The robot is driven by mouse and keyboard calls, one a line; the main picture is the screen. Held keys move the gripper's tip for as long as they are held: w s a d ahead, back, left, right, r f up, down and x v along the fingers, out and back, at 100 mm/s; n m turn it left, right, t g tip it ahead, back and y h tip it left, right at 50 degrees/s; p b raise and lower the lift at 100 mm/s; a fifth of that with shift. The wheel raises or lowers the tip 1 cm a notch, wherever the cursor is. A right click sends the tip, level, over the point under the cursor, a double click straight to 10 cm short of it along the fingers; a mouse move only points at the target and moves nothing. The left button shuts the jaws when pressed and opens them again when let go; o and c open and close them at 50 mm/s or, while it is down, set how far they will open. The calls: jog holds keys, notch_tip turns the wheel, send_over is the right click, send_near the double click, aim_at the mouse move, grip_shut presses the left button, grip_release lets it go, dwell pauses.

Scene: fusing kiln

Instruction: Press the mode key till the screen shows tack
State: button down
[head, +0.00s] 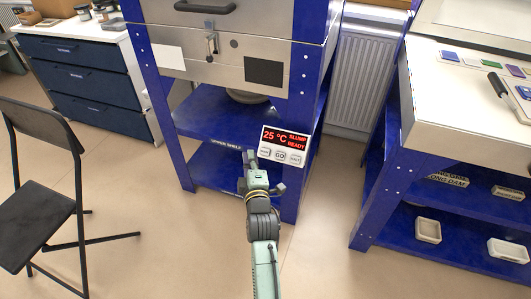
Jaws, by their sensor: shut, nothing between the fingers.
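The kiln's control panel (285,145) is a small white box at the kiln stand's right front leg. Its red-lit screen (284,138) reads 25 °C, with SLUMP and READY at the right. Below the screen are three keys: a left key (265,152), which appears to be the mode key, the middle GO key (280,156) and a right key (295,159). My gripper (252,156) is shut and empty, just left of and slightly below the left key. I cannot tell whether it touches the panel.
The blue kiln stand (212,112) carries the steel kiln (220,45). A blue-framed worktable (375,190) stands at the right, with a radiator (360,75) behind. A black chair (40,150) is at the left. Tan floor (180,240) around my arm is clear.

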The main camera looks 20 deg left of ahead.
aim_at(261, 153)
jog(key=shift+f, duration=0.1)
jog(key=shift+w+d+f+b, duration=0.1)
jog(key=shift+w+f+b, duration=0.75)
jog(key=shift+w+b, duration=0.35)
jog(key=shift+w+a+f+b, duration=0.1)
jog(key=shift+w+f+b, duration=0.8)
jog(key=shift+w+b, duration=0.3)
jog(key=shift+w+d+f+b, duration=0.1)
jog(key=shift+w+f+b, duration=0.85)
jog(key=shift+b, duration=0.35)
jog(key=shift+w+r, duration=0.1)
jog(key=shift+r, duration=0.05)
jog(key=shift+w+f, duration=0.1)
jog(key=shift+f, duration=0.1)
jog(key=shift+w+d+r+b, duration=0.15)
jog(key=shift+r+b, duration=0.25)
jog(key=shift+b, duration=0.35)
